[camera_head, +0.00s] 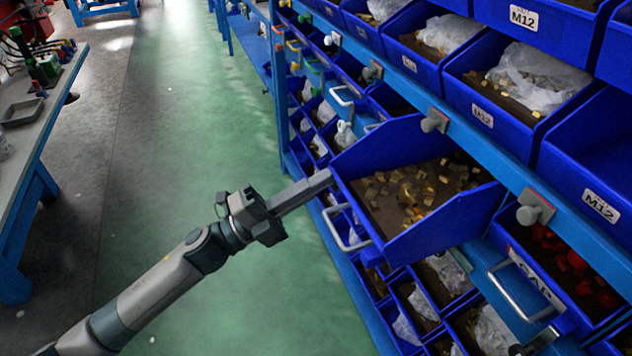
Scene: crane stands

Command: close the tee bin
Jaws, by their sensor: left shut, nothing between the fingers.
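A blue bin (440,228) is pulled out from the rack, sticking out past its neighbours. It holds small brass-coloured pieces (410,190) and has a metal handle (345,232) on its front. I take it for the tee bin, but I cannot read its label. My left gripper (327,178) comes in from the lower left, shut and empty. Its fingertips are at the bin's front left corner, above the handle; I cannot tell whether they touch it. My right gripper is not in view.
The blue rack (465,135) carries rows of bins, some labelled M12, with grey knobs (533,208) along its rail. A bin with red pieces (570,262) is at the right. A workbench (40,125) stands at the left. The green floor (215,110) between is clear.

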